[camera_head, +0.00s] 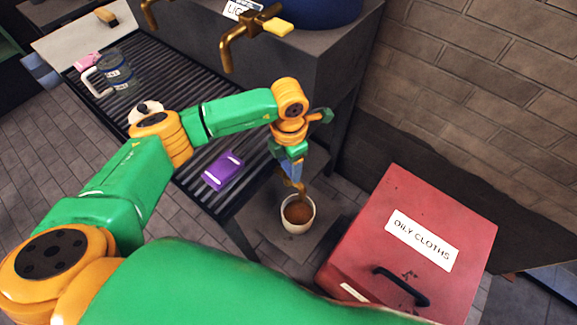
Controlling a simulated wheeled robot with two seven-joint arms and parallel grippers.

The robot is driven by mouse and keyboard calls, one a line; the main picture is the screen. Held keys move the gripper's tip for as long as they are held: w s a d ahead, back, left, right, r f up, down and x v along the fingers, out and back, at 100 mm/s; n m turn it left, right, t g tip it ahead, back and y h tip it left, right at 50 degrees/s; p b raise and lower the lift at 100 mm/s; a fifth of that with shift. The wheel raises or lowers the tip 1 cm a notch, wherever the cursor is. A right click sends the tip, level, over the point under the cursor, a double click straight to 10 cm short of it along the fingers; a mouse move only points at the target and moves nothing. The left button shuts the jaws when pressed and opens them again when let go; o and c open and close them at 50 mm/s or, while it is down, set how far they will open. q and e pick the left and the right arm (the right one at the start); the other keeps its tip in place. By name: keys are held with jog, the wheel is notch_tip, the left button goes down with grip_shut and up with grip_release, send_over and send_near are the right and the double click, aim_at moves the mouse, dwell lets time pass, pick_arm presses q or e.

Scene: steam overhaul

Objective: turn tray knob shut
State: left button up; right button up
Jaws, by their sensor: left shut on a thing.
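My left gripper (291,168) reaches down past the front right corner of the black ribbed tray (190,70). It is shut on the tray knob, which is mostly hidden by the fingers. A small brass outlet (299,186) shows just below the fingertips. A pale cup (298,226) stands right under the outlet and holds brown liquid. I cannot tell whether liquid is running from the outlet. My right gripper is not in view.
A red box labelled "OILY CLOTHS" (420,195) with a black handle stands to the right.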

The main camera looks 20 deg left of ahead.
pick_arm(q)
jog(key=m+b, duration=0.2)
jog(key=m, duration=0.1)
jog(key=m+b, duration=0.1)
jog(key=b, duration=0.1)
jog(key=shift+w+f+m, duration=0.1)
jog(key=shift+f+m, duration=0.2)
jog(key=m+b, duration=0.3)
jog(key=shift+m, duration=0.4)
jog(key=m+b, duration=0.2)
jog(key=m, duration=0.1)
jog(key=shift+r, duration=0.1)
jog(key=shift+m+b, duration=0.7)
jog(key=shift+m, duration=0.5)
jog(key=shift+r, duration=0.1)
jog(key=o, duration=1.4)
jog(key=shift+d, duration=0.1)
